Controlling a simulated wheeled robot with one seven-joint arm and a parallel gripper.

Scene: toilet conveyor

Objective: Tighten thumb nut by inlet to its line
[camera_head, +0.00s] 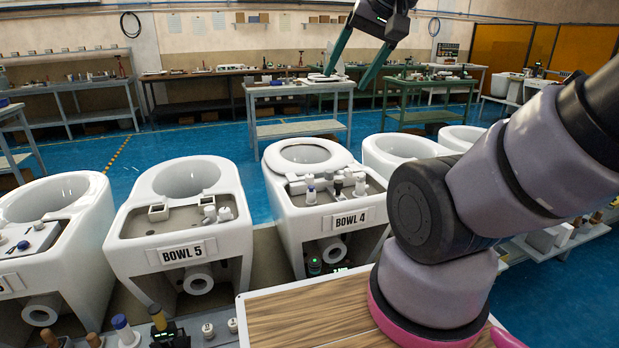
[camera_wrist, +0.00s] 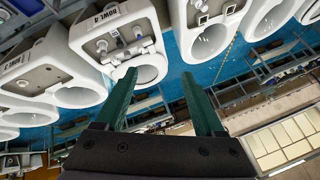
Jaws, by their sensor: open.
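The white toilet marked BOWL 4 (camera_head: 285,222) stands at the middle of the head view, with a ring on its rim. Several small fittings with white, grey and dark parts, such as a white one with a grey top (camera_head: 311,194), stand on its rear deck. I cannot tell which is the thumb nut, and its line is too small to see. My gripper (camera_head: 345,80) is open and empty, high above and beyond the bowl. In the wrist view, BOWL 4 (camera_wrist: 84,42) appears upside down beyond the green fingers (camera_wrist: 158,74), apart from them.
BOWL 5 (camera_head: 232,243) stands close on the left, and another bowl (camera_head: 415,147) on the right. A wooden top (camera_head: 300,318) is in front, with bottles and small parts to its left. Workbenches (camera_head: 300,87) line the back; blue floor lies between.

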